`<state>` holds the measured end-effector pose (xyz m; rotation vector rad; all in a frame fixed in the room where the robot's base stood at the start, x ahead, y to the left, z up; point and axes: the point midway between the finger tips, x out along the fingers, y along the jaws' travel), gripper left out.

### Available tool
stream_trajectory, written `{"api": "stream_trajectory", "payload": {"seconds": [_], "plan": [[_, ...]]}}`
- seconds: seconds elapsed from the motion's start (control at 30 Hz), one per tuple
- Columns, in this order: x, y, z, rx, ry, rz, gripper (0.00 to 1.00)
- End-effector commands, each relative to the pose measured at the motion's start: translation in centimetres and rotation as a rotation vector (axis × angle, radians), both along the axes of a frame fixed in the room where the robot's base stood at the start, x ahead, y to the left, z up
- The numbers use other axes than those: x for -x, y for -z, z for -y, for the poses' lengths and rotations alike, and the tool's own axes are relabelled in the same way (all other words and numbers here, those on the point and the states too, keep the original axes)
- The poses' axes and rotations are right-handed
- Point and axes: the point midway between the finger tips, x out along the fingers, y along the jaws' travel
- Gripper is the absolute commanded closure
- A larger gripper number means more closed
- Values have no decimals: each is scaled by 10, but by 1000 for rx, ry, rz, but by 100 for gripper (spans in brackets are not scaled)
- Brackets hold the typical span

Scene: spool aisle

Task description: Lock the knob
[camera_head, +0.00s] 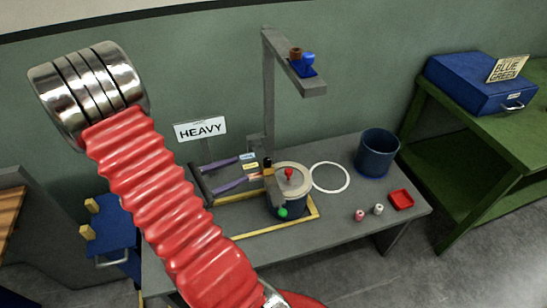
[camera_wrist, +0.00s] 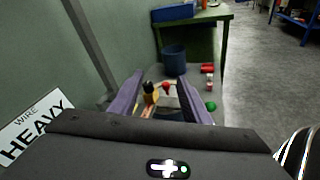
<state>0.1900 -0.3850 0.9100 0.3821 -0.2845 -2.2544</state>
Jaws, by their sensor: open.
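A red knob (camera_head: 289,174) sits on the pale round top of a dark drum (camera_head: 289,205) on the grey table; it also shows in the wrist view (camera_wrist: 166,86). A green knob (camera_head: 282,213) is at the drum's near side and shows at the right in the wrist view (camera_wrist: 210,106). A grey block lies over the drum's edge by the green knob. My gripper (camera_head: 249,170) is open, its two purple fingers apart and pointing at the drum from the left. Nothing is visibly held. Whether a knob is locked I cannot tell.
A grey post (camera_head: 269,95) with an overhanging arm rises behind the drum. A blue bucket (camera_head: 377,153), two small spools and a red tray (camera_head: 400,199) stand to the right. A HEAVY sign (camera_head: 200,129) is behind my gripper. A white ring marks bare tabletop beside the drum.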

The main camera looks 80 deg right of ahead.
Motion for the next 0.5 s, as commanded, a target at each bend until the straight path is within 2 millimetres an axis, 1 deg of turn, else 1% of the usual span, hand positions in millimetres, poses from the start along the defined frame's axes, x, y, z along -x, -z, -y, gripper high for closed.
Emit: {"api": "stream_trajectory", "payload": {"seconds": [0.03,0.2,0.4,0.5], "plan": [[3,9,7,-1,-14,-41,57],[9,34,29,2,-83,-166,57],[15,70,50,-11,-174,-292,57],[18,87,57,-20,-216,-337,57]]}}
